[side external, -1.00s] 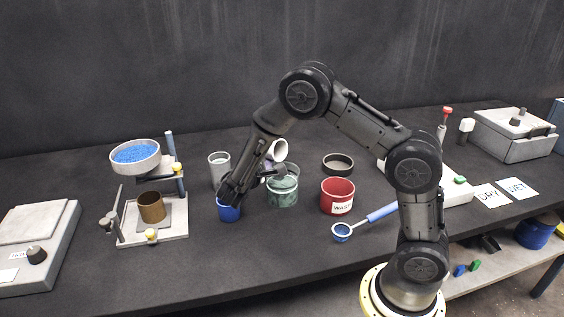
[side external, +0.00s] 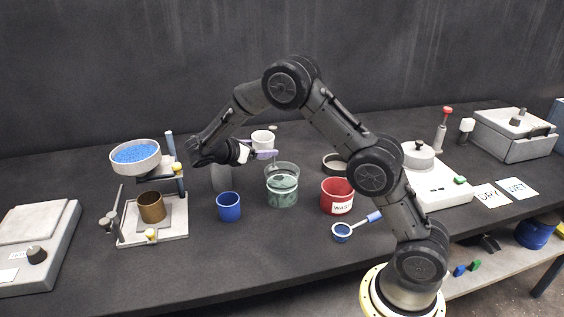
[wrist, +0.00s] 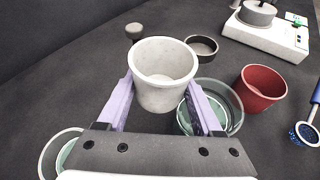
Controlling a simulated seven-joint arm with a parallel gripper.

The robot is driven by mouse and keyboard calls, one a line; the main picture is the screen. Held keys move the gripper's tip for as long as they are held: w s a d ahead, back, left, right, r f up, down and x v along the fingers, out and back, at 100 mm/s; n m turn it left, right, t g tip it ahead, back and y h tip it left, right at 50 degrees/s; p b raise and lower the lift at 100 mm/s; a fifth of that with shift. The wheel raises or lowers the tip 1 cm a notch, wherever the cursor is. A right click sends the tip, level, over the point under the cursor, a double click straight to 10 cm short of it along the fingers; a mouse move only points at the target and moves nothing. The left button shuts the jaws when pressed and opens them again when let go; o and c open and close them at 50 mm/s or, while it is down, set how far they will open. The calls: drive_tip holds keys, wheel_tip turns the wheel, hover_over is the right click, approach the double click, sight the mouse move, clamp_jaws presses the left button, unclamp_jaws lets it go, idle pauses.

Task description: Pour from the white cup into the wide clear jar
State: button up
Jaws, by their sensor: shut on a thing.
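The white cup (side external: 262,139) is held upright between the lavender fingers of my gripper (side external: 258,154). In the wrist view, the cup (wrist: 164,80) sits between both fingers and its inside looks pale, with no contents clearly visible. The wide clear jar (side external: 282,184) stands on the table, in front of the cup and slightly right in the side view, with a grey-green lower part. In the wrist view the jar (wrist: 232,112) is right of the cup, partly hidden by the right finger. The cup is apart from the jar.
A red waste cup (side external: 336,197) stands right of the jar, with a dark ring (side external: 335,163) behind. A blue cup (side external: 229,207) is in front left. Another clear vessel (side external: 221,180) stands behind it. A blue scoop (side external: 343,232) lies front right.

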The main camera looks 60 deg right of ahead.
drive_tip(key=shift+r+n+g, duration=0.3)
drive_tip(key=shift+r, duration=1.2)
drive_tip(key=shift+a, duration=0.1)
drive_tip(key=r+n+t, duration=0.1)
drive_tip(key=a+r+n+t, duration=0.1)
drive_tip(key=r, duration=0.1)
drive_tip(key=a+r+n+t, duration=0.1)
drive_tip(key=shift+s+r+t, duration=0.15)
drive_tip(key=shift+r+t, duration=0.05)
drive_tip(key=shift+t, duration=0.1)
drive_tip(key=a+f+n+t+y, duration=0.4)
drive_tip(key=a+n+t, duration=0.1)
drive_tip(key=a+n, duration=0.2)
drive_tip(key=a+f+n+t+y, duration=0.4)
drive_tip(key=a+n+t+y, duration=0.1)
drive_tip(key=a, duration=0.3)
drive_tip(key=shift+w+a+n+t, duration=0.25)
drive_tip(key=shift+n+t, duration=0.55)
drive_tip(key=shift+n, duration=0.1)
